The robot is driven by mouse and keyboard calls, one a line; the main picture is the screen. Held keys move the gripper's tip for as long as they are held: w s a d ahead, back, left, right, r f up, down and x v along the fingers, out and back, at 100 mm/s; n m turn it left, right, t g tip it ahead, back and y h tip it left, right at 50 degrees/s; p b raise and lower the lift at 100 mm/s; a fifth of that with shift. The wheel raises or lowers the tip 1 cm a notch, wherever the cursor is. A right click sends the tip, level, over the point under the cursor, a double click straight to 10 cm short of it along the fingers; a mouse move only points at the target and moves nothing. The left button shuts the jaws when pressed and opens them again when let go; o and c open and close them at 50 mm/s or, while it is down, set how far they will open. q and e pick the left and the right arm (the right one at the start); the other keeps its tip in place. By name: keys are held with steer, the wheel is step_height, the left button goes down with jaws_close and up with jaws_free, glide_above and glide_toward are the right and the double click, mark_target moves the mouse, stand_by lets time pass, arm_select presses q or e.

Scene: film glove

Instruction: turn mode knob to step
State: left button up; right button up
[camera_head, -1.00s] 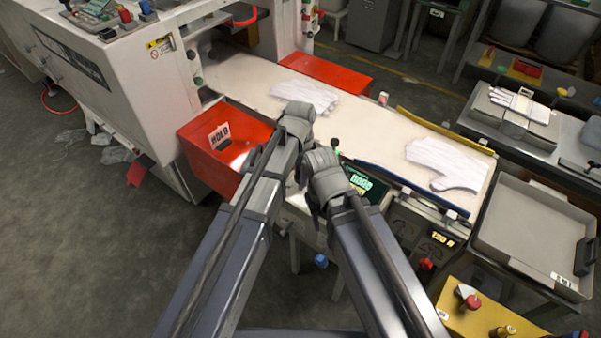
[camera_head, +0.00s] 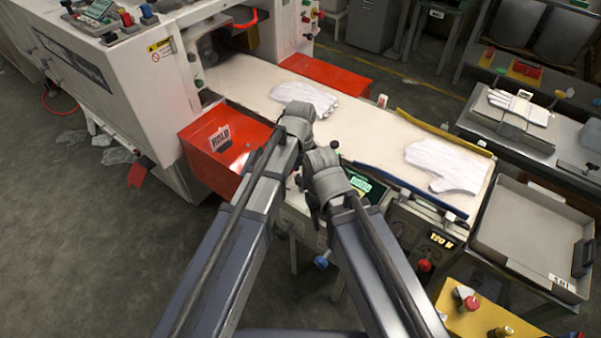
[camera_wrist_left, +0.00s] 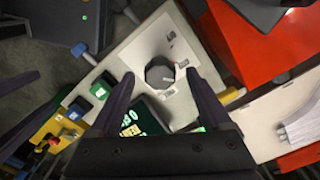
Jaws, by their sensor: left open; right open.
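In the left wrist view, the round grey mode knob (camera_wrist_left: 160,74) has a light pointer mark on its right side and sits on a white plate. My left gripper (camera_wrist_left: 160,80) is open, with one dark finger on each side of the knob in the picture; I cannot tell whether they touch it. A dark display with green text (camera_wrist_left: 138,118) is beside the plate and also shows in the head view (camera_head: 363,184). In the head view my arms hide the knob. My right gripper (camera_head: 314,207) hangs at the panel's front, its fingers small and partly hidden.
A conveyor (camera_head: 365,125) behind the panel carries white gloves (camera_head: 445,165). A red bin (camera_head: 205,135) stands left of my left gripper. A blue knob (camera_head: 321,262) sticks out low in front. A grey tray (camera_head: 530,230) is at right.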

mark_target(299, 178)
arm_select(q)
step_height(299, 178, up, 7)
steer(key=p, duration=0.6)
steer(key=shift+f, duration=0.1)
arm_select(e)
step_height(299, 178, up, 7)
arm_select(q)
steer(key=shift+f, duration=0.1)
arm_select(e)
steer(key=shift+f, duration=0.15)
arm_select(q)
steer(key=shift+s+a, duration=0.15)
steer(key=shift+a, duration=0.05)
steer(key=s+a+n, duration=0.5)
steer(key=a+n, duration=0.2)
steer(key=a, duration=0.1)
steer(key=s+a+n, duration=0.5)
steer(key=a+n, duration=0.1)
steer(key=a, duration=0.1)
steer(key=s+d+m, duration=0.1)
steer(key=s+d, duration=0.1)
steer(key=d, duration=0.3)
steer(key=s+d+m+y, duration=0.1)
steer(key=s+d+m, duration=0.1)
steer(key=d, duration=0.3)
steer(key=shift+s, duration=0.85)
